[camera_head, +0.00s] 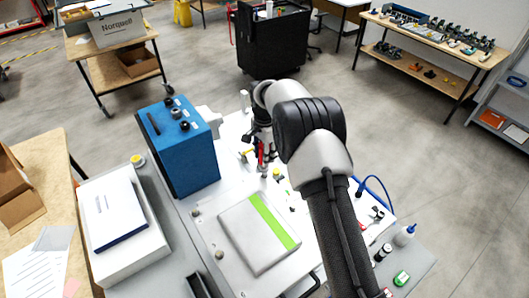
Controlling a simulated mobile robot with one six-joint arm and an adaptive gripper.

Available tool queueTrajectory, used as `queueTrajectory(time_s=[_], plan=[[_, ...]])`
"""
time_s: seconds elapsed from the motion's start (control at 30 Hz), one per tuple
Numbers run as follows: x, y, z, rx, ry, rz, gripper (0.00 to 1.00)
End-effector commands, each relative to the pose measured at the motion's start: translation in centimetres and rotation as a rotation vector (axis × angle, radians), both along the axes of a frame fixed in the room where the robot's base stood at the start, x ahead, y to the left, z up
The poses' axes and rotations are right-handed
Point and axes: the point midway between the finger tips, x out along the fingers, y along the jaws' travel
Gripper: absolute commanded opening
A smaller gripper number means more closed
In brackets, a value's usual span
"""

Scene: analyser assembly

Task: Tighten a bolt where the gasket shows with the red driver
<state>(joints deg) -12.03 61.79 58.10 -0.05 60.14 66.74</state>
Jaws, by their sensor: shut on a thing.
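My gripper (262,138) hangs below my wrist, left of my large grey and black arm joint and partly hidden by it. It is shut on the red driver (261,154), which points down over the white work surface (229,157). A small grey upright part (264,172) stands just below the driver; I cannot tell whether the tip touches it. The bolts and the gasket are too small or too hidden to make out.
A blue box (188,160) with black knobs stands left of my gripper. A grey panel with a green stripe (250,240) lies in front. Small yellow parts (277,173) are close by. A blue cable (378,183) and a small bottle (404,235) are at right.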

Motion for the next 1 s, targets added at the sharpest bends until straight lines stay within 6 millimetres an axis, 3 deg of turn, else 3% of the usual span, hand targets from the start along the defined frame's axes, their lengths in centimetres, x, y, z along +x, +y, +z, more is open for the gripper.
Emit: queueTrajectory(time_s=[1.0], plan=[[-0.01, 0.05, -0.80, 0.000, -0.001, 0.012, 0.00]])
